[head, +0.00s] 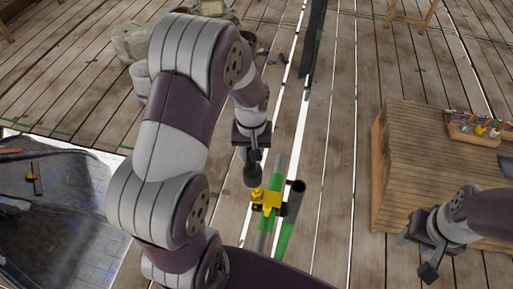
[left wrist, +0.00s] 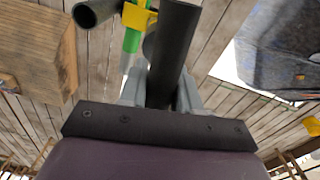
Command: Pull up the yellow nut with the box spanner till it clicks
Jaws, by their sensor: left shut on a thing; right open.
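The box spanner (head: 252,173), a dark tube, hangs from my left gripper (head: 254,152), which is shut on it. In the left wrist view the spanner (left wrist: 173,50) stands between the grey fingers (left wrist: 160,92). Its lower end is at or just above the yellow nut (head: 257,194) in the head view; I cannot tell whether it sits over the nut. The nut belongs to a yellow clamp (head: 270,202), which also shows in the left wrist view (left wrist: 136,17), partly hidden by the spanner. My right gripper (head: 420,254) is open and empty at the lower right.
The clamp is on a grey and green pole (head: 264,240). A dark tube (head: 291,205) runs beside it. A wooden crate (head: 425,165) with a tool tray (head: 470,130) stands at right. A blue-grey sheet (head: 60,220) lies at lower left. Plank floor surrounds these, with gaps.

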